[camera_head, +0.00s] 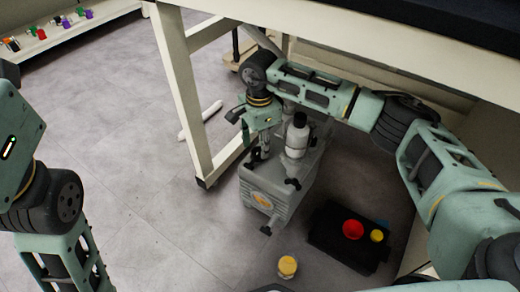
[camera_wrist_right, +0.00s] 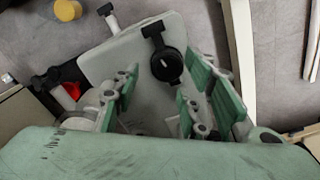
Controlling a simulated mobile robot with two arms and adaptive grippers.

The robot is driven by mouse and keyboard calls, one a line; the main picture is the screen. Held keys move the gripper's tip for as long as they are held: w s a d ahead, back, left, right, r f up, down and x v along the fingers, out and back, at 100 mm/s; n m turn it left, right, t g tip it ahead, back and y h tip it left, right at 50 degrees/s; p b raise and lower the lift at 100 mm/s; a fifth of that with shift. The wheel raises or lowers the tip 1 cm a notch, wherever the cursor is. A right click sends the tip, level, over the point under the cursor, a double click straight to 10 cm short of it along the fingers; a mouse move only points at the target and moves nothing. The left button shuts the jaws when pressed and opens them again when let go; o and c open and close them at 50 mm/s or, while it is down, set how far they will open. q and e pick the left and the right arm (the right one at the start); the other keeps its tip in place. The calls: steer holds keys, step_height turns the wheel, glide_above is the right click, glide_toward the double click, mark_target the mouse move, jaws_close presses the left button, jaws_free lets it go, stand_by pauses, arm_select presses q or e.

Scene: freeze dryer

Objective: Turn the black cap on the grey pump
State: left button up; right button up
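The grey pump (camera_head: 272,192) stands on the floor under the bench in the head view. In the right wrist view the pump's top (camera_wrist_right: 132,50) fills the middle, with a round black cap (camera_wrist_right: 167,65) on it. My right gripper (camera_head: 256,158) points down over the pump. In the wrist view its green fingers (camera_wrist_right: 162,78) are apart, and the cap shows between their tips. Whether they touch the cap cannot be told. My left arm shows at the left edge of the head view; its gripper is not in view.
A yellow-lidded jar (camera_head: 287,267) is in front.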

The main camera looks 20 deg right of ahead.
step_height(320, 180, up, 9)
steer(key=shift+f, duration=0.15)
steer(key=shift+s+f, duration=0.1)
steer(key=shift+s, duration=0.05)
stand_by(0.4)
